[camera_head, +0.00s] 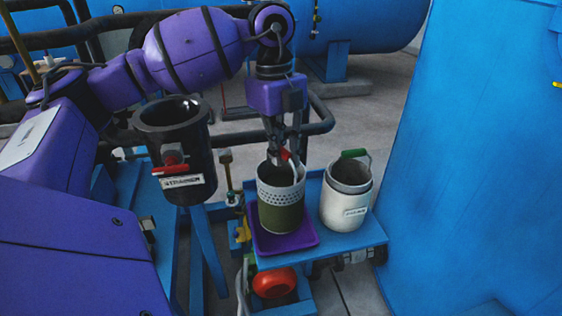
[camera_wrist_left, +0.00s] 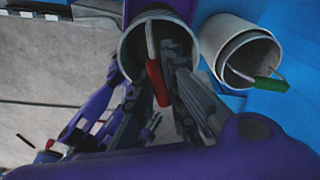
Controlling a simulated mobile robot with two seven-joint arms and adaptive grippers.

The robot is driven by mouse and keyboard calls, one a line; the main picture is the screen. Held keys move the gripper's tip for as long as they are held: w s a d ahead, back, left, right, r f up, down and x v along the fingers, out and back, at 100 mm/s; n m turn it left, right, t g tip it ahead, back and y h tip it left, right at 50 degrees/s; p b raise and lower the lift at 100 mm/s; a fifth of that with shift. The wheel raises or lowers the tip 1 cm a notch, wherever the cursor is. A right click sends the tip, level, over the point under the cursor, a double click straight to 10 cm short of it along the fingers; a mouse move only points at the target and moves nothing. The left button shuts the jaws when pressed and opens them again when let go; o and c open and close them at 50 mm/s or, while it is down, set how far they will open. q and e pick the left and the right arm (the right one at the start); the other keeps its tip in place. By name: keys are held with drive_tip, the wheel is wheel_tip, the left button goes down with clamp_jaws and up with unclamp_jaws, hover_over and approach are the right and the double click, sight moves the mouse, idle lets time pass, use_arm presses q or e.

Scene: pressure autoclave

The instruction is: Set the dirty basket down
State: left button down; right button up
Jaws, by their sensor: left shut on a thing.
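The dirty basket (camera_head: 281,212), perforated grey above and olive-green below, stands upright over the purple tray (camera_head: 302,240). Its base appears to be on the tray, but I cannot tell whether it bears its weight there. My left gripper (camera_head: 281,158) points down from above and is shut on the basket's red handle grip (camera_wrist_left: 156,84). In the left wrist view the basket's rim (camera_wrist_left: 124,52) is partly hidden behind my fingers. My right gripper is not in view.
A white basket (camera_head: 344,205) with a green handle grip stands just right on the same blue shelf (camera_head: 366,234). An open black strainer body (camera_head: 183,140) with a red lever is at left. A tall blue wall (camera_head: 470,160) bounds the right. A red round part (camera_head: 273,283) sits below the shelf.

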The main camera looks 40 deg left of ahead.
use_arm(q)
drive_tip(key=shift+f, duration=1.5)
drive_tip(key=shift+f, duration=0.2)
drive_tip(key=c, duration=1.8)
unclamp_jaws()
drive_tip(key=r, duration=0.4)
drive_tip(key=a+r, duration=0.1)
drive_tip(key=r, duration=0.7)
drive_tip(key=shift+w+a+r, duration=0.1)
drive_tip(key=shift+w+a, duration=0.1)
drive_tip(key=shift+w, duration=0.05)
